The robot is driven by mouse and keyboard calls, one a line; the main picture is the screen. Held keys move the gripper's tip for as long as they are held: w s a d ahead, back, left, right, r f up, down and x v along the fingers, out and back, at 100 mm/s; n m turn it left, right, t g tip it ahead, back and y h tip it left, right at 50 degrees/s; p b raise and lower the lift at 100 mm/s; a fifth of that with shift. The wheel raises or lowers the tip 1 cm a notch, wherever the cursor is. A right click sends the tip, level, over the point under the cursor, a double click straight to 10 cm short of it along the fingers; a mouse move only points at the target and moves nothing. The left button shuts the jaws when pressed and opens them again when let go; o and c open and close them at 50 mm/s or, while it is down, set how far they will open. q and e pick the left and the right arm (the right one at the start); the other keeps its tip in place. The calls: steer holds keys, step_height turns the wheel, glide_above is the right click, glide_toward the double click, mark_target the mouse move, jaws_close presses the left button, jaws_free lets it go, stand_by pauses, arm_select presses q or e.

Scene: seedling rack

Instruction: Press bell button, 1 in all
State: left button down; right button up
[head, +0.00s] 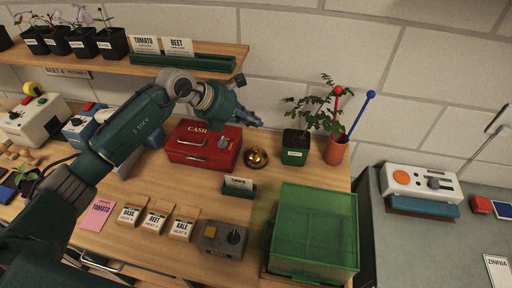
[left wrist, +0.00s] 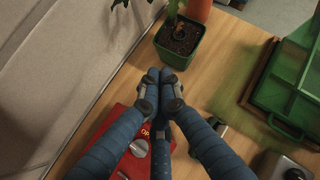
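A brass bell (head: 257,157) with a button on top stands on the wooden table, just right of the red cash box (head: 204,145). My left gripper (head: 252,120) is above and slightly behind the bell in the head view, apart from it in the picture. It is empty, and its blue fingers are drawn together. In the left wrist view the fingertips (left wrist: 159,82) meet over the area between the cash box (left wrist: 146,148) and a green plant pot (left wrist: 180,42). The bell does not show there; the fingers seem to hide it. My right gripper is not in view.
A potted seedling (head: 296,147) and an orange cup (head: 337,150) with red and blue sticks stand right of the bell. A small green label holder (head: 238,188) and a green mesh box (head: 315,225) are in front. A shelf (head: 200,62) with pots is behind.

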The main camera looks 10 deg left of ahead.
arm_select(q)
steer(key=b, duration=0.4)
glide_above(254, 148)
step_height(254, 148, down, 7)
steer(key=shift+w+r, duration=0.15)
steer(key=shift+r, duration=0.05)
steer(key=shift+f+b, duration=0.5)
steer(key=shift+f, duration=0.15)
steer(key=shift+s, duration=0.2)
steer(key=shift+f, duration=0.1)
steer(key=shift+f+b, duration=0.3)
steer(key=shift+b, duration=0.1)
